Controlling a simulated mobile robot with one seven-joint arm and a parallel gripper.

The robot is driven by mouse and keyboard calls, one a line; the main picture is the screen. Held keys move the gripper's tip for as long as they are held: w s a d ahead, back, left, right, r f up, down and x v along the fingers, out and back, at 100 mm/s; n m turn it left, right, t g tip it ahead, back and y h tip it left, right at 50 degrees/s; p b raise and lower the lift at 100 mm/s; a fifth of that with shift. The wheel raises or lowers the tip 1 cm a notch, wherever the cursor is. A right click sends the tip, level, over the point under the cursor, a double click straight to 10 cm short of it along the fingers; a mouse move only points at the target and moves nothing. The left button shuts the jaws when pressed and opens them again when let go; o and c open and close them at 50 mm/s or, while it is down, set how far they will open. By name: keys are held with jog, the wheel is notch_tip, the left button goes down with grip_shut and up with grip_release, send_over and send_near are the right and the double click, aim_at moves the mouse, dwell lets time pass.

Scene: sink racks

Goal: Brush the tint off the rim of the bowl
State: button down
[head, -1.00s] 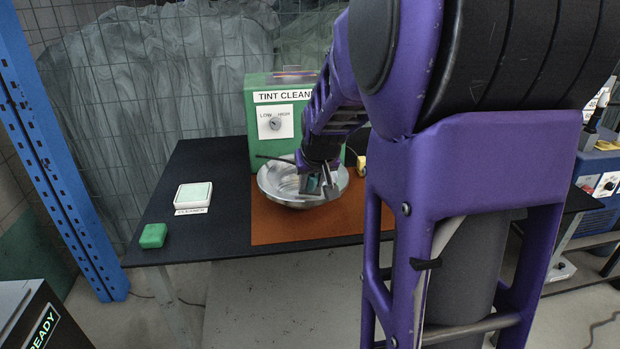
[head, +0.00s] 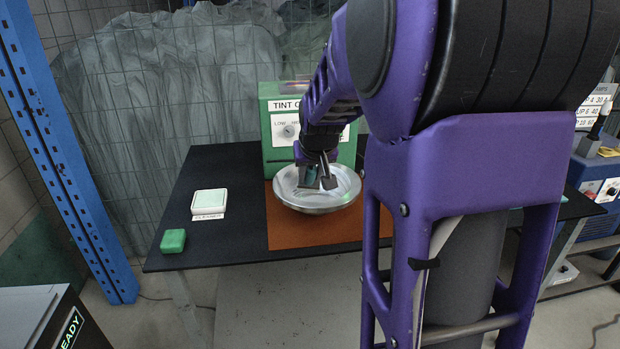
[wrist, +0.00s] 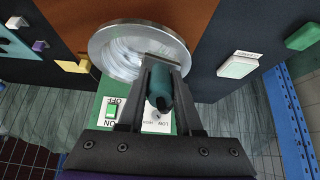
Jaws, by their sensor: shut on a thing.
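A shiny metal bowl (head: 318,207) sits on the brown mat (head: 285,232) in front of the green tint cleaner box (head: 275,135). Its broad rim and pale, streaked inside show in the wrist view (wrist: 98,46). My gripper (head: 320,182) points down over the bowl, near its middle in the head view. In the wrist view my gripper (wrist: 160,66) is shut on a teal, rounded handle (wrist: 160,88), which looks like the brush's. The handle's working end is hidden, so I cannot tell whether it touches the rim. No tint is clearly visible on the rim.
A white-framed pale green pad (head: 209,200) and a green block (head: 173,241) lie on the dark table (head: 185,180) at left. A yellow block (wrist: 72,66) lies beside the bowl in the wrist view. A blue post (head: 60,150) stands left.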

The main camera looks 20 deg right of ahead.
jog(key=shift+r+p, duration=1.1)
jog(key=shift+r, duration=0.75)
